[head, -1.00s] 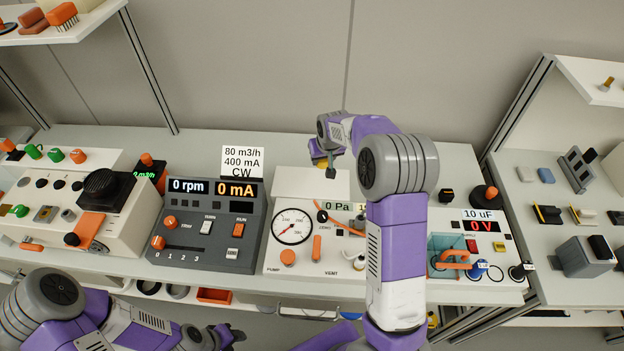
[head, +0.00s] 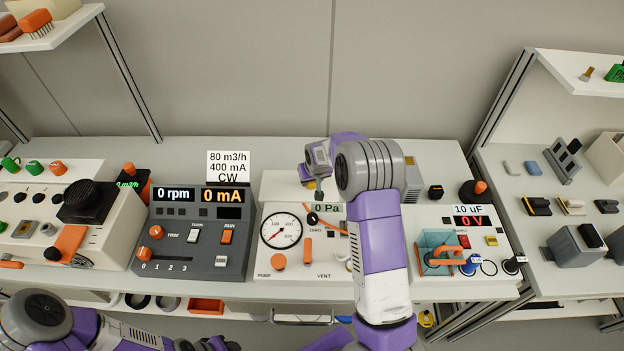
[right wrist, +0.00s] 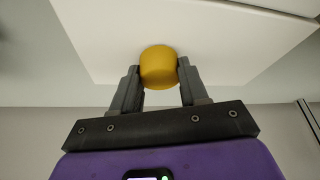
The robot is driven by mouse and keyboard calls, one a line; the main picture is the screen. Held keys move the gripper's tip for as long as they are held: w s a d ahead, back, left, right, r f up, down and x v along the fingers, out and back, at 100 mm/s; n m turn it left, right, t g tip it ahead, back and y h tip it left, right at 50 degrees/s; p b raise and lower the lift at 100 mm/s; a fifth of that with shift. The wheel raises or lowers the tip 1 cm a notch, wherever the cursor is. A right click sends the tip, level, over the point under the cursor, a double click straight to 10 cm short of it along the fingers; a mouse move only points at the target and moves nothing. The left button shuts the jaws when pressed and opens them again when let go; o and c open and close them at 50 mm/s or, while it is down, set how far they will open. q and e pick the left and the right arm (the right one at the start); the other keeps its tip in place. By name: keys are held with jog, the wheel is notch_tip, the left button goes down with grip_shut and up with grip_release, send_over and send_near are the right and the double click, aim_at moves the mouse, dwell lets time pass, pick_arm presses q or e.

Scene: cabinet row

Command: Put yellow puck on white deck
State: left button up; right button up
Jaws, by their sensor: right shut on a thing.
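My right gripper (right wrist: 158,78) is shut on the yellow puck (right wrist: 158,66), which sits between its two fingertips. In the right wrist view the white deck (right wrist: 215,28) is a broad pale surface behind the puck. I cannot tell whether the puck touches it. In the head view the white deck (head: 279,187) is the raised flat back part of the gauge unit, and my right gripper (head: 318,192) is over its right part. My right arm hides the deck's right end. My left gripper (head: 216,343) is low at the bottom edge, partly cut off, its jaws unclear.
The gauge unit's sloped front (head: 300,262) has a dial and knobs. A dark grey rpm panel (head: 190,240) stands to its left. A capacitor unit (head: 467,250) with a clear box stands to its right. A black-and-orange knob (head: 475,190) is on the bench behind that.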

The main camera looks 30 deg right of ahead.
jog(key=shift+f, duration=0.2)
jog(key=o, duration=1)
jog(key=shift+o, duration=0.2)
jog(key=shift+r, duration=0.15)
jog(key=shift+r, duration=0.4)
jog(key=p+v, duration=0.2)
jog(key=v, duration=0.9)
jog(key=shift+s+r, duration=0.2)
